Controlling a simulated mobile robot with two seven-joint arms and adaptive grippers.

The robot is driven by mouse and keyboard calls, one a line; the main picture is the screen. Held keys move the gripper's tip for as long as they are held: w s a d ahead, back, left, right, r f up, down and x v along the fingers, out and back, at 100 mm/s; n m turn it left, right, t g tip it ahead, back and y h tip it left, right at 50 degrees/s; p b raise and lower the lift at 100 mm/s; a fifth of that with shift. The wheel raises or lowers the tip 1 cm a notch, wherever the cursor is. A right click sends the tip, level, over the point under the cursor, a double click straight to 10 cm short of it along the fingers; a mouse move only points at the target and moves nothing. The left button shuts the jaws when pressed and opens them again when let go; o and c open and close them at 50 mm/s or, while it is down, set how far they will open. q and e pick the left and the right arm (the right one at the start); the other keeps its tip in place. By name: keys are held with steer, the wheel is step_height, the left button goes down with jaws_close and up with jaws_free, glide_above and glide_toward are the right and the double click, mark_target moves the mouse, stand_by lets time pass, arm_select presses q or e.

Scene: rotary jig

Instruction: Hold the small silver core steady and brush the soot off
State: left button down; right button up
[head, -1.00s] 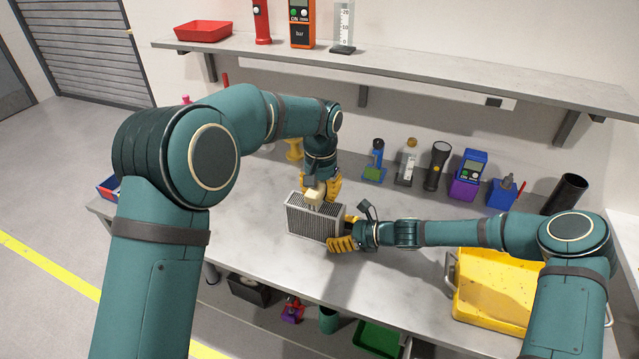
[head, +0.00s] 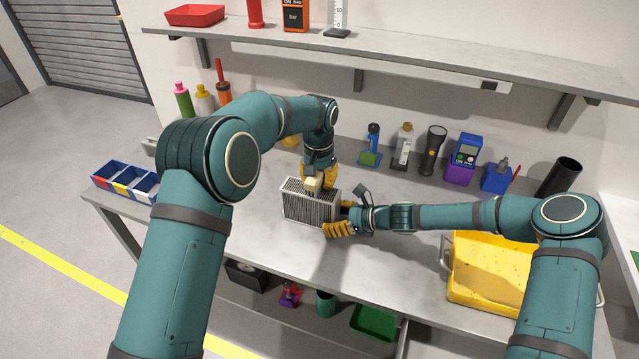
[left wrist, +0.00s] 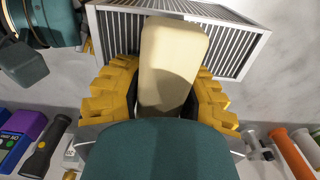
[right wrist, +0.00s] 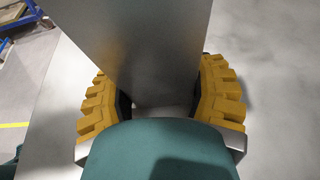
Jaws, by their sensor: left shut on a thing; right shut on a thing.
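The small silver core (head: 309,206), a finned block with a plain metal frame, stands upright on the grey bench. My right gripper (head: 343,217) is shut on its right end; the core's flat metal side (right wrist: 160,45) fills the space between the yellow fingers in the right wrist view. My left gripper (head: 318,182) is shut on a cream-coloured brush block (left wrist: 170,60), held over the core's top edge. The left wrist view shows the core's fins (left wrist: 205,30) just beyond the block. The bristles are mostly hidden, and I cannot make out soot on the fins.
A yellow tray (head: 462,290) sits at the bench's right. A flashlight (head: 433,150), bottles and a purple-blue meter (head: 463,160) line the back. A divided bin (head: 125,181) is at the left end. A shelf (head: 400,62) overhangs the back. Bench in front of the core is clear.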

mark_target(299, 192)
arm_select(q)
steer(key=shift+s+a, duration=0.1)
steer(key=shift+a, duration=0.3)
steer(key=shift+s+a, duration=0.3)
steer(key=shift+s, duration=0.45)
steer(key=shift+s+a, duration=0.25)
steer(key=shift+s, duration=0.45)
steer(key=shift+s+a, duration=0.15)
steer(key=shift+a, duration=0.45)
steer(key=shift+w+a, duration=0.2)
steer(key=shift+a, duration=0.1)
steer(key=w, duration=0.1)
steer(key=w+d, duration=0.1)
steer(key=w, duration=0.1)
steer(key=shift+w+d, duration=0.35)
steer(key=shift+w+a, duration=0.3)
steer(key=shift+a, duration=0.4)
steer(key=shift+s+a, duration=0.25)
steer(key=shift+s, duration=0.35)
steer(key=shift+s+a, duration=0.2)
steer(key=shift+s, duration=0.45)
steer(key=shift+s+a, duration=0.25)
steer(key=shift+s, duration=0.45)
steer(key=shift+r, duration=4.15)
